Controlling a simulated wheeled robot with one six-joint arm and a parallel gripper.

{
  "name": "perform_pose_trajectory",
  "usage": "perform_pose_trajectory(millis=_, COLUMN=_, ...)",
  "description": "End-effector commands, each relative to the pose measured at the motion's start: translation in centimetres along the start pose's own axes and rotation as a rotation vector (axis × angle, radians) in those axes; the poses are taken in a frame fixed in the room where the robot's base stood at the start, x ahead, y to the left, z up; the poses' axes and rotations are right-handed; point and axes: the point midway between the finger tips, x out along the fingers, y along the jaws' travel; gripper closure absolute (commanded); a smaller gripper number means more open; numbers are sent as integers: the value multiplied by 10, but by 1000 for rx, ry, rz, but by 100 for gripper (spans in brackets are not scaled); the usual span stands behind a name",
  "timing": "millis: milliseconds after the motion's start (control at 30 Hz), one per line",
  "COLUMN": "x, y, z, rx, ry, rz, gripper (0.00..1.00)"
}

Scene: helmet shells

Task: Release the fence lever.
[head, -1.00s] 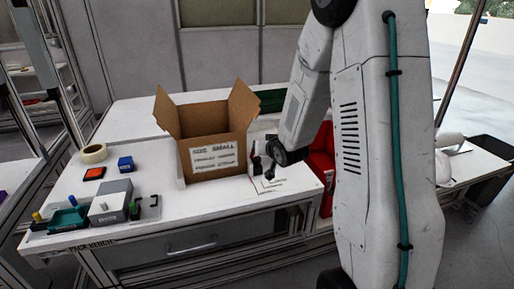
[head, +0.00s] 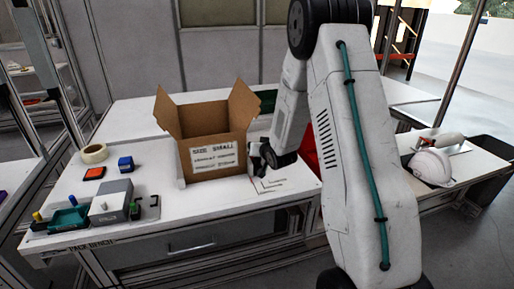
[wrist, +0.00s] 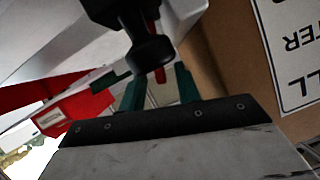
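In the wrist view, a black clamp-like part with a round knob (wrist: 150,52) and a red piece (wrist: 159,75) under it, seemingly the fence lever, stands just ahead of my gripper (wrist: 158,88). My gripper's two green fingers are apart, one on each side of the red piece, with no clear contact. In the head view, my black wrist (head: 279,158) is low over the bench, just right of the cardboard box (head: 215,165). The fingers and the lever are hard to make out there.
The box also fills the right of the wrist view (wrist: 225,60), close to my gripper. A red bin (wrist: 75,113) is on the left. Grey and green fixtures (head: 112,200) stand at the bench's left. A white helmet shell (head: 430,166) lies at the right.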

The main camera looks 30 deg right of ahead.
Motion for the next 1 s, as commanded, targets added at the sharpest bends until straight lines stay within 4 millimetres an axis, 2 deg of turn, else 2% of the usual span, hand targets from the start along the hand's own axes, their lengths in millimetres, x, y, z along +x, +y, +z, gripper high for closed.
perform_pose_trajectory(millis=100, x=0, y=0, z=0, rx=0, ry=0, rz=0, gripper=67)
perform_pose_trajectory(millis=133, x=0, y=0, z=0, rx=0, ry=0, rz=0, gripper=73)
perform_pose_trajectory(millis=233, x=0, y=0, z=0, rx=0, ry=0, rz=0, gripper=100)
perform_pose_trajectory(millis=900, x=0, y=-7, z=-1, rx=-91, ry=1, rz=37, gripper=100)
perform_pose_trajectory(millis=933, x=0, y=-7, z=-1, rx=-91, ry=1, rz=36, gripper=84)
perform_pose_trajectory(millis=1000, x=0, y=-7, z=-1, rx=-91, ry=1, rz=36, gripper=67)
